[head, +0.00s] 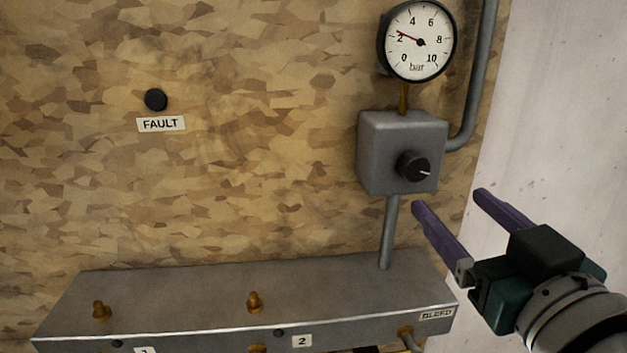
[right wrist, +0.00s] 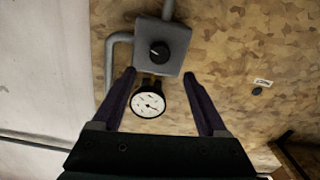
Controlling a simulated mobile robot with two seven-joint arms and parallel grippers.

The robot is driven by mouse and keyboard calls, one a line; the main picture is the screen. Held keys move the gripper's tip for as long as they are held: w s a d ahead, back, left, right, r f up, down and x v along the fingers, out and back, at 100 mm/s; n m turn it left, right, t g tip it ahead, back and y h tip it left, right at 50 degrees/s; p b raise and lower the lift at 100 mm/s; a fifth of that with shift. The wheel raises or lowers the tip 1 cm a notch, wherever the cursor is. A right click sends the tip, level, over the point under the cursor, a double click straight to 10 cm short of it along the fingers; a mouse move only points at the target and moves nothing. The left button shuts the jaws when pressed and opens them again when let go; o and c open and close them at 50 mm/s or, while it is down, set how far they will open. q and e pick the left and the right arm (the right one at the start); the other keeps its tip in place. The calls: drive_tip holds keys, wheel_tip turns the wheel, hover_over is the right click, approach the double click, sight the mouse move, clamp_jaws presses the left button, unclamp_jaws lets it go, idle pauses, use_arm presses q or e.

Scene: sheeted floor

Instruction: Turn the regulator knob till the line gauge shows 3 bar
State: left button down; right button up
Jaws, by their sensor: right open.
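The regulator is a grey box (head: 385,150) on the wall with a black knob (head: 413,167) on its front. The knob's white mark points right and slightly down in the head view. The round line gauge (head: 419,40) sits above the box, its red needle a little past 2, between 2 and 4 bar. My right gripper (head: 447,198) is open and empty, below and right of the knob, apart from it. In the right wrist view the knob (right wrist: 160,52) and gauge (right wrist: 147,99) appear between and beyond the open fingers. My left gripper is not in view.
A grey pipe (head: 476,85) bends into the box's right side, and another pipe (head: 389,232) runs down to a metal manifold (head: 190,285) with brass fittings and a BLEED label (head: 437,314). A black FAULT button (head: 156,100) is on the wooden panel at left. Space before the knob looks clear.

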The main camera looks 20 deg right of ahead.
sight(418, 168)
drive_tip(key=p+x, duration=0.1)
drive_tip(key=x, duration=0.8)
drive_tip(key=shift+w+r, duration=0.15)
clamp_jaws()
